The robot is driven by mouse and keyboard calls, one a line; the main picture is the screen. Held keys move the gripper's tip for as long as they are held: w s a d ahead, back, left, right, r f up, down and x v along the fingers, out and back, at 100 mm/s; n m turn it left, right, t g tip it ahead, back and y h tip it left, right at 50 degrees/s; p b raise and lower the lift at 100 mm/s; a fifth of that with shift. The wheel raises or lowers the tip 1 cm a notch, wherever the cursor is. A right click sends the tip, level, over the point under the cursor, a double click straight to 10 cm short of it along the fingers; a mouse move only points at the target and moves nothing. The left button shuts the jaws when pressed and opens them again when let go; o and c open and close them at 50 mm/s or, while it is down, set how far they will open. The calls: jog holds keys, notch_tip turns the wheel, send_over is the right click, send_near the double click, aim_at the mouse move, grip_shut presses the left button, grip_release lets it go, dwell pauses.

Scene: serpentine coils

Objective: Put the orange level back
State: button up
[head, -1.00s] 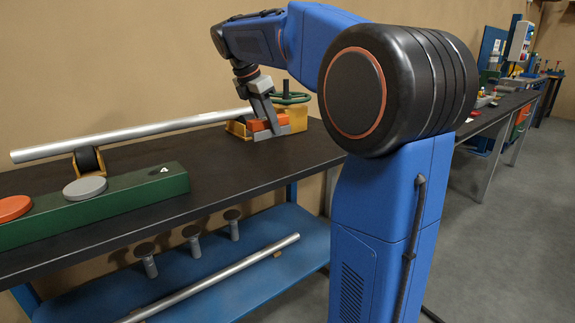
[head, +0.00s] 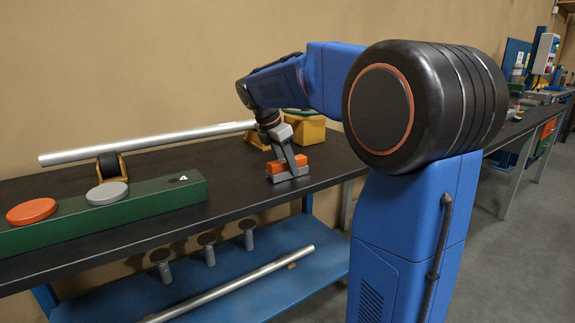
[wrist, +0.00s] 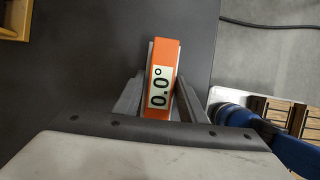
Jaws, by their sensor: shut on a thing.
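The orange level (head: 288,165) is a small block with a grey base, above the black bench top near its front edge in the head view. My gripper (head: 285,172) is shut on it. In the wrist view the level (wrist: 166,62) sits between the two grey fingers of my gripper (wrist: 160,98), and its display reads 0.0°. I cannot tell whether its base touches the bench.
A silver pipe (head: 150,142) lies on roller supports along the back. A green block (head: 150,200) with an orange disc (head: 31,211) and a grey disc (head: 107,193) is at left. Bare bench top (head: 225,172) lies between. A blue shelf (head: 215,285) is below.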

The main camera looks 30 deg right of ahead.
jog(key=o, duration=1.3)
jog(key=shift+f, duration=0.1)
jog(key=shift+c, duration=0.2)
jog(key=v, duration=1.2)
jog(key=s+a+f+m+t+y, duration=0.1)
jog(key=s+a+f+m, duration=0.2)
jog(key=s+f+m, duration=0.3)
jog(key=s+a+f+m+t+y, duration=0.2)
jog(key=s+a+f+m, duration=0.2)
jog(key=s+f, duration=0.6)
jog(key=s+a+f+m+t+y, duration=0.1)
jog(key=s+a+f+m, duration=0.3)
jog(key=s+f+m, duration=0.4)
jog(key=s+f, duration=0.1)
jog(key=s, duration=0.5)
jog(key=shift+t+y, duration=0.3)
jog(key=shift+r, duration=0.1)
